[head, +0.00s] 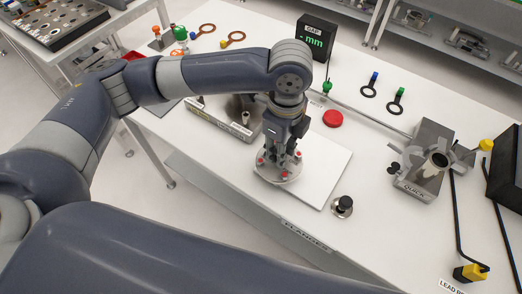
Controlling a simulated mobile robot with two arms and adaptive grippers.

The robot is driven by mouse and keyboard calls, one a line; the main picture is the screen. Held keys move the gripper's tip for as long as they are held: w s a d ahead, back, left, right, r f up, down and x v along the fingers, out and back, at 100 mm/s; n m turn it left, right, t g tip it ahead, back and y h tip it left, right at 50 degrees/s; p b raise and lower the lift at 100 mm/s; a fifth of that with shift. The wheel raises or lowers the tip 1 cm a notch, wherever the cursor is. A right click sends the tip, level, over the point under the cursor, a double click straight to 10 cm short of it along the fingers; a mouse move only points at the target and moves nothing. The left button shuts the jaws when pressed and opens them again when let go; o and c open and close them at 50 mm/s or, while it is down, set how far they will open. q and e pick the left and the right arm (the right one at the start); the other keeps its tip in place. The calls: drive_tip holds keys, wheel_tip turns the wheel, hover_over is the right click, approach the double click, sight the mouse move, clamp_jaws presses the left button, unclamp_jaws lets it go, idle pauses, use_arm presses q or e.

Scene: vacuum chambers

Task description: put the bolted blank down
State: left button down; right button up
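The bolted blank (269,172) is a round pale metal flange with several red-topped bolts around its rim. It is at the left edge of a flat white plate (325,170) on the table. My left gripper (284,158) comes down from above on the blank, with its fingers closed around the blank's middle. The fingers hide part of the blank. I cannot tell whether the blank touches the surface or hangs just above it. My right gripper is not in view.
A grey box (218,122) stands left of the gripper. A metal chamber block (423,180) is on the right. The white plate's right part is clear.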

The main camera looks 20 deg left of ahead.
use_arm(q)
drive_tip(key=w+d, duration=0.1)
drive_tip(key=d, duration=0.1)
drive_tip(key=w+d+p, duration=0.1)
drive_tip(key=w+d, duration=0.3)
drive_tip(key=shift+w+d+f+p, duration=0.1)
drive_tip(key=shift+w+f+p, duration=0.05)
drive_tip(key=shift+f+p, duration=0.75)
drive_tip(key=shift+f, duration=1.1)
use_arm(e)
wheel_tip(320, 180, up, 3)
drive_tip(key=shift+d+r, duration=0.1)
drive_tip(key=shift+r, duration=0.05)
use_arm(q)
drive_tip(key=shift+f, duration=0.15)
drive_tip(key=c, duration=1.3)
unclamp_jaws()
drive_tip(key=shift+f, duration=0.1)
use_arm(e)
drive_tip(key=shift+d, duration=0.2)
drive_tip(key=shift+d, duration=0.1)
